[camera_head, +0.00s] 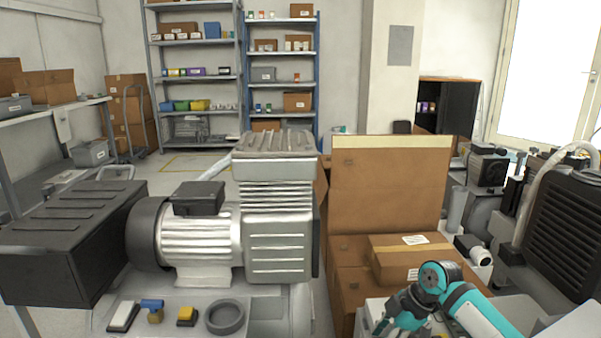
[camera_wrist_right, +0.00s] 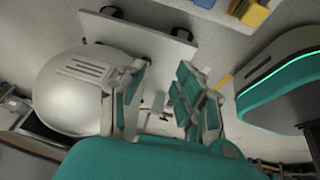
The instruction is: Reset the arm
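My right arm enters the head view at the bottom right, folded, with its gripper (camera_head: 398,318) low in front of the cardboard boxes. In the right wrist view the two teal and grey fingers of this gripper (camera_wrist_right: 162,78) stand apart with an empty gap between them. Nothing is held. My left arm and left gripper do not show in either view.
A silver compressor (camera_head: 280,220) stands in front, with small parts and a grey ring (camera_head: 225,317) before it. Cardboard boxes (camera_head: 390,190) stand beside it. A black finned unit (camera_head: 565,225) is at right. A rounded silver tank (camera_wrist_right: 80,90) is close to the right gripper.

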